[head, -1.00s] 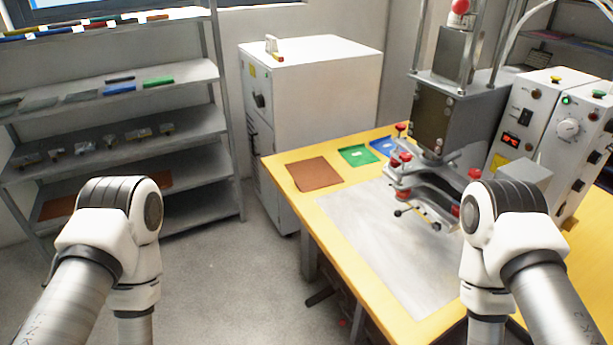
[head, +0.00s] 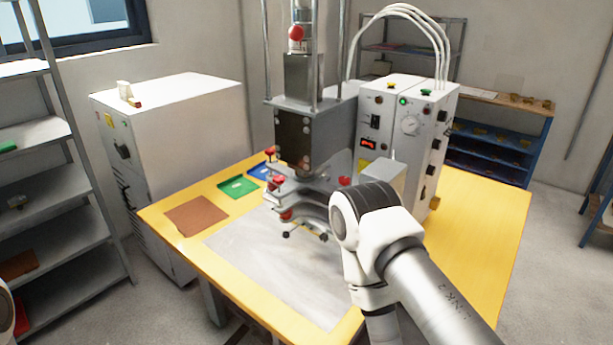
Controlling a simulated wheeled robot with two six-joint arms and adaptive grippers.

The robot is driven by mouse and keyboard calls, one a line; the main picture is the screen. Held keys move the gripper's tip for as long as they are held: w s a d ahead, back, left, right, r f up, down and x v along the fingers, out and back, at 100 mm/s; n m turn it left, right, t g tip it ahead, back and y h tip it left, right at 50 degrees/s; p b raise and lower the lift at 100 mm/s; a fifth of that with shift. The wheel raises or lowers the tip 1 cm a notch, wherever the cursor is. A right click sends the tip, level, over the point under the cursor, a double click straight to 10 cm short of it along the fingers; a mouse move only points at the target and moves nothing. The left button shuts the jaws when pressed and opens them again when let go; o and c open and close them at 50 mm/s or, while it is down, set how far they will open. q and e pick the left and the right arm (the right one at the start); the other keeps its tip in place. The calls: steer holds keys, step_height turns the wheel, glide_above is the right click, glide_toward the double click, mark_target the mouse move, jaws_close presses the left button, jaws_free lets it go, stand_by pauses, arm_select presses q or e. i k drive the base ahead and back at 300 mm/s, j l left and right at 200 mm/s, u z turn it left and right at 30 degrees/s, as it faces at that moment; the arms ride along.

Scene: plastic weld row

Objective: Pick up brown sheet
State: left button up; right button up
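The brown sheet (head: 196,215) lies flat on the yellow table (head: 480,225), near its left corner in the head view. Nothing covers it. My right arm comes in from the lower right, over the front of the table, but its gripper is out of the frame. Only a sliver of my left arm shows at the left edge, and its gripper is not in view. No gripper is seen near the sheet.
A green sheet (head: 238,187) and a blue one (head: 261,171) lie behind the brown sheet. The welding press (head: 308,135) stands over a grey plate (head: 270,265). A white cabinet (head: 185,130) is behind left, grey shelves (head: 50,190) far left.

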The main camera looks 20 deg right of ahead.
mark_target(190, 217)
steer(key=i+j+z, duration=0.1)
steer(key=z, duration=0.45)
steer(key=i+j+z, duration=0.2)
steer(key=j, duration=0.2)
steer(key=i+j+z, duration=0.15)
steer(key=j, duration=0.3)
steer(key=i+j+z, duration=0.2)
steer(key=j, duration=0.25)
steer(key=j+z, duration=0.2)
steer(key=j, duration=0.25)
steer(key=i+j+z, duration=0.2)
steer(key=j, duration=0.3)
steer(key=i+j, duration=0.1)
steer(key=j, duration=0.35)
steer(key=i+j, duration=0.1)
steer(key=j, duration=0.4)
steer(key=i+j, duration=0.15)
steer(key=j, duration=0.3)
steer(key=i+j, duration=0.1)
steer(key=j, duration=0.35)
steer(key=i+j, duration=0.1)
steer(key=j, duration=0.35)
